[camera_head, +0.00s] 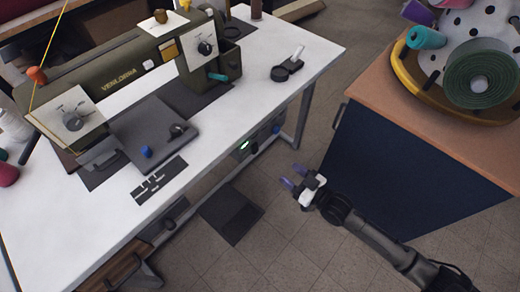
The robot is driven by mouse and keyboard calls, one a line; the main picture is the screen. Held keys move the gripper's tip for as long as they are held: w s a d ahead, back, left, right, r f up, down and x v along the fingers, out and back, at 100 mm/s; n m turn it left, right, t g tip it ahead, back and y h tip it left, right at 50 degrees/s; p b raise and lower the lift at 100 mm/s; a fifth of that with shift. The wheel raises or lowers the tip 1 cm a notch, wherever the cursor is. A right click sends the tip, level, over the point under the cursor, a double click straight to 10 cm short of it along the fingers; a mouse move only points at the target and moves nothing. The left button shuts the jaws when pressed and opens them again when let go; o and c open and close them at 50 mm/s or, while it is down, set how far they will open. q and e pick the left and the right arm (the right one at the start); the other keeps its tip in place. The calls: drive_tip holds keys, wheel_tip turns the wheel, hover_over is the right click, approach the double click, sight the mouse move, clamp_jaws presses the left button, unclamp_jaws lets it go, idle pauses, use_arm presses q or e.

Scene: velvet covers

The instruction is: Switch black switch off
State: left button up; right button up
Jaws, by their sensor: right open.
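A control box (256,139) hangs under the right part of the white table's front edge. It carries a small lit green light (244,146) and a blue part (276,129). Another dark unit (174,212) is under the edge further left. I cannot tell which dark part is the black switch, or its position. My right gripper (293,180) has purple fingertips and is open and empty. It is in front of and below the control box, apart from it, over the floor. My left gripper is not in view.
A green sewing machine (110,87) stands on the white table (95,222). A dark blue cabinet (410,165) with a wooden top (440,125) is close to my right arm. A yellow tray with rolls (432,85) is on it. A pedal (231,214) lies on the floor below the table.

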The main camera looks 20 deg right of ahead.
sight(256, 148)
drive_tip(key=b+x, duration=0.4)
drive_tip(key=x, duration=0.8)
drive_tip(key=shift+a+b, duration=0.1)
drive_tip(key=shift+b, duration=0.25)
drive_tip(key=shift+x, duration=0.8)
